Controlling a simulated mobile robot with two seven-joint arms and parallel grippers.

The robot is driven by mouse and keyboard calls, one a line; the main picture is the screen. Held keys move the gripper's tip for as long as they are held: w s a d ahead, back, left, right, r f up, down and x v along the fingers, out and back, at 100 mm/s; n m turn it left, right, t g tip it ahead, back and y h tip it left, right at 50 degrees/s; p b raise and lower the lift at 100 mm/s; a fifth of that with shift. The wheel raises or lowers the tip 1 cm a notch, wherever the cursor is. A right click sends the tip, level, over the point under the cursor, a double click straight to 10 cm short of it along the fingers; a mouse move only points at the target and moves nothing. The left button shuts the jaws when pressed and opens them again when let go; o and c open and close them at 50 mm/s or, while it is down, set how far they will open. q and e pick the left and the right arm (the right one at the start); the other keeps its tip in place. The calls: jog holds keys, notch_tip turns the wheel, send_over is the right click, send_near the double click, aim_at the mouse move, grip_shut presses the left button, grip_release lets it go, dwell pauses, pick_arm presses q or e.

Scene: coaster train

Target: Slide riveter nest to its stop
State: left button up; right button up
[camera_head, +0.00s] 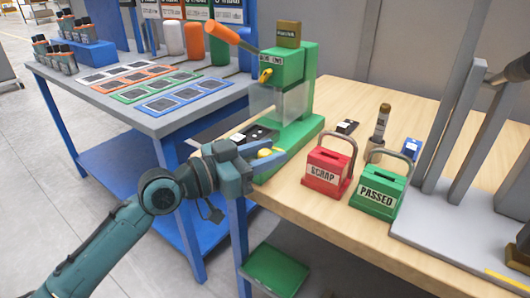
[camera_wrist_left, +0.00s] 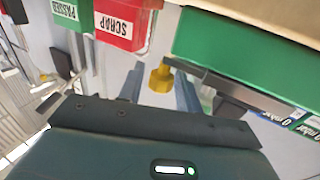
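The green riveter (camera_head: 296,85) stands at the table's left end, with an orange lever and a clear guard (camera_head: 280,104). Its dark nest (camera_head: 252,134) is at the base below the guard, partly hidden by my gripper; I cannot tell how far it is from its stop. A yellow knob (camera_head: 265,153) is at the front of the nest. My left gripper (camera_head: 266,156) is at the knob with its fingers apart. In the left wrist view the yellow knob (camera_wrist_left: 160,78) shows between the fingertips, and contact is not clear. My right gripper is not in view.
A red SCRAP box (camera_head: 326,172) and a green PASSED box (camera_head: 377,192) stand right of the riveter on the wooden table (camera_head: 290,197). A dark bottle-like tool (camera_head: 381,124) stands behind them. A blue-framed table (camera_head: 150,122) with coloured mats is at left.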

pick_arm(q)
grip_shut()
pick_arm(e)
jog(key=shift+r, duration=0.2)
